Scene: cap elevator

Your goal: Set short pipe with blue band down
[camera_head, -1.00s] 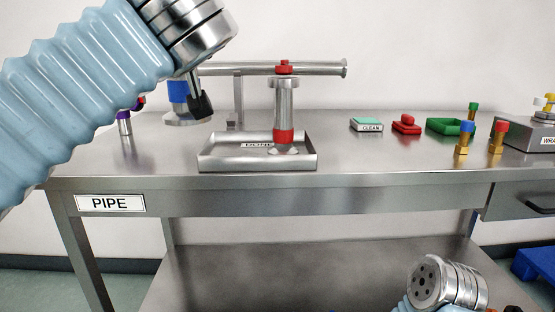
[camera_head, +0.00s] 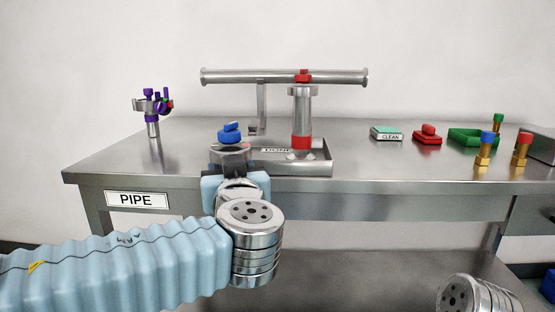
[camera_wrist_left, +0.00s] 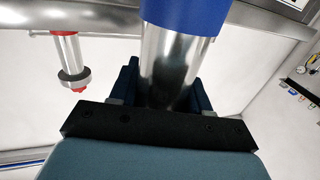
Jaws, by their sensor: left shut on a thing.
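My left gripper (camera_head: 238,168) is shut on the short pipe with the blue band. In the head view, the pipe's metal top flange (camera_head: 230,155) and blue knob (camera_head: 230,132) show above the gripper, upright or nearly so, in front of the left end of the steel tray (camera_head: 322,160). Its lower part is hidden. In the left wrist view, the bare pipe (camera_wrist_left: 170,75) sits between the fingers, with the blue band (camera_wrist_left: 185,12) at the top edge. I cannot tell whether its foot touches anything. My right gripper is out of view.
A red-banded pipe (camera_head: 302,118) stands upright in the tray, before a horizontal bar (camera_head: 235,76). A stand with purple pieces (camera_head: 152,112) is at left. At right are the CLEAN pad (camera_head: 387,132), a red block (camera_head: 427,134), a green tray (camera_head: 470,137) and brass fittings (camera_head: 485,150).

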